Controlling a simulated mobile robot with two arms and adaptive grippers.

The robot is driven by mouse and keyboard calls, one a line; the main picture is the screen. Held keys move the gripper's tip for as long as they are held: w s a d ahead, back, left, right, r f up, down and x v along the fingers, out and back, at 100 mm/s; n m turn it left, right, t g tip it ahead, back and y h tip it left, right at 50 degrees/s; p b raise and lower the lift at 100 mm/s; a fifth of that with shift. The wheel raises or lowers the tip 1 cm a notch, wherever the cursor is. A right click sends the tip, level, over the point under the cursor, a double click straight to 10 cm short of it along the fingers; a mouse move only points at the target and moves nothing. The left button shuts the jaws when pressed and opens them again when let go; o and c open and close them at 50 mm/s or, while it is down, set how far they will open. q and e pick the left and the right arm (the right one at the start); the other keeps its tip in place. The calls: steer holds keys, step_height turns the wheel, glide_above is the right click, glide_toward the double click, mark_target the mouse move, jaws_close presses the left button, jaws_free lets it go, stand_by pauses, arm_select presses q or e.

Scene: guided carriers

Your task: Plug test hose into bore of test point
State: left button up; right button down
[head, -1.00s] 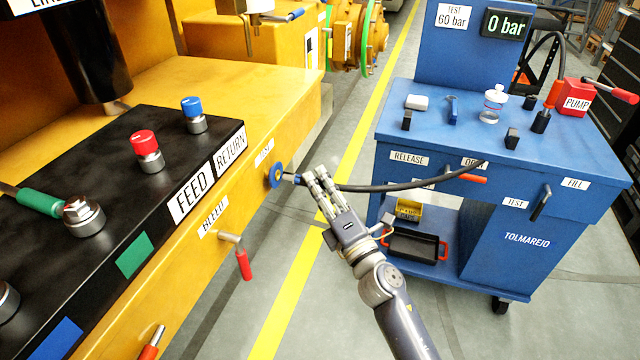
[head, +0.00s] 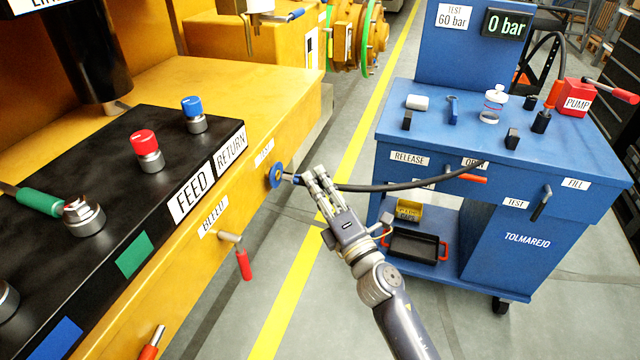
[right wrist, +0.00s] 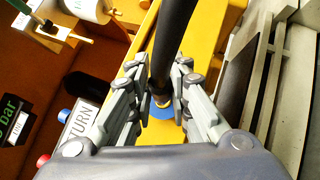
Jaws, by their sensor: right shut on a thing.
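The test point is a blue round fitting (head: 275,176) on the yellow front face, under the TEST label. The black test hose (head: 410,186) runs from the blue cart to my right gripper (head: 314,177). My right gripper is shut on the hose end, whose metal tip (head: 291,178) points left at the test point. The tip reaches the fitting's face in the head view; I cannot tell if it is inside the bore. In the right wrist view the hose (right wrist: 173,45) passes between the fingers, with the blue fitting (right wrist: 160,108) behind it. My left gripper is not in view.
The blue cart (head: 480,160) stands at right with a pump, a gauge display reading 0 bar (head: 506,24) and loose items on top. A red-handled bleed valve (head: 243,262) sticks out below the test point. Open floor lies between machine and cart.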

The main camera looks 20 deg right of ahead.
steer(key=shift+w+a, duration=0.65)
steer(key=shift+a, duration=0.35)
steer(key=shift+s+d, duration=0.1)
steer(key=shift+d, duration=0.05)
stand_by(1.4)
steer(key=shift+w+a+b, duration=0.25)
steer(key=shift+a+b, duration=0.1)
stand_by(0.4)
steer(key=c, duration=1.4)
jaws_free()
